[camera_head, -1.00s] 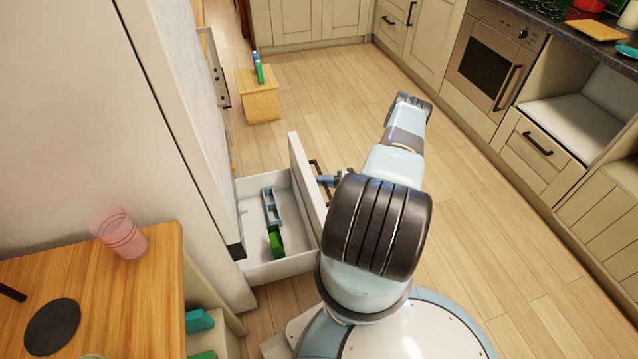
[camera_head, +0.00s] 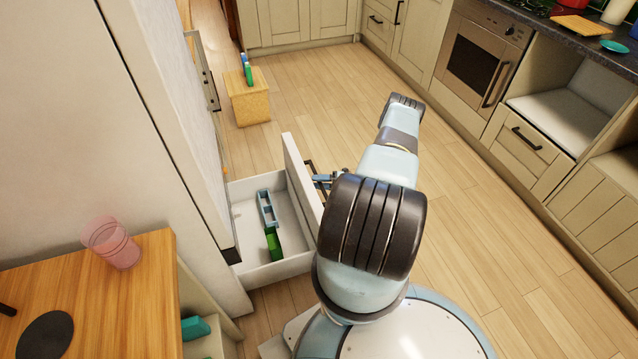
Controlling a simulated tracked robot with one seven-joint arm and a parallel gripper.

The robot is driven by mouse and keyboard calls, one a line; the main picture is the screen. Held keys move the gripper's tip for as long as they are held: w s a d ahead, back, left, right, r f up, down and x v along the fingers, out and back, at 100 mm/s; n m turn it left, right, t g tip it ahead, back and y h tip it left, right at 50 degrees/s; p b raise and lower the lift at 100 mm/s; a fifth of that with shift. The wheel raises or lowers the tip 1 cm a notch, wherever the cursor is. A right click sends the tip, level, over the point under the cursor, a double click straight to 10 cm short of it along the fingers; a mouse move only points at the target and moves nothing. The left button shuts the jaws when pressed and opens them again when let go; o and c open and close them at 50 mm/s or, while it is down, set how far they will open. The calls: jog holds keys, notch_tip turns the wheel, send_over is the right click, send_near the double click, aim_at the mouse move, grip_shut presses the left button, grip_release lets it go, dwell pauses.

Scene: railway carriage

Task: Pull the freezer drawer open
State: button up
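The white freezer drawer (camera_head: 281,270) is pulled well out from the bottom of the tall white fridge-freezer (camera_head: 140,130). Its front panel (camera_head: 301,180) stands upright on the right, with a dark handle (camera_head: 310,166) on its outer face. Inside lie a blue-grey divided tray (camera_head: 265,207) and a green block (camera_head: 273,243). My gripper (camera_head: 322,181) is at the handle, on the outer side of the front panel. My arm hides part of it, and it is too small to tell whether the fingers hold the handle or are apart from it.
A wooden table (camera_head: 125,310) with a pink cup (camera_head: 112,245) stands at lower left. A small wooden stool (camera_head: 248,104) with bottles stands beyond the drawer. Cabinets and an oven (camera_head: 482,65) line the right. The wooden floor (camera_head: 470,210) between is clear.

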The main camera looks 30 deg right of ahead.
jog(key=shift+d, duration=0.1)
jog(key=v, duration=1.3)
jog(key=shift+s+d, duration=0.25)
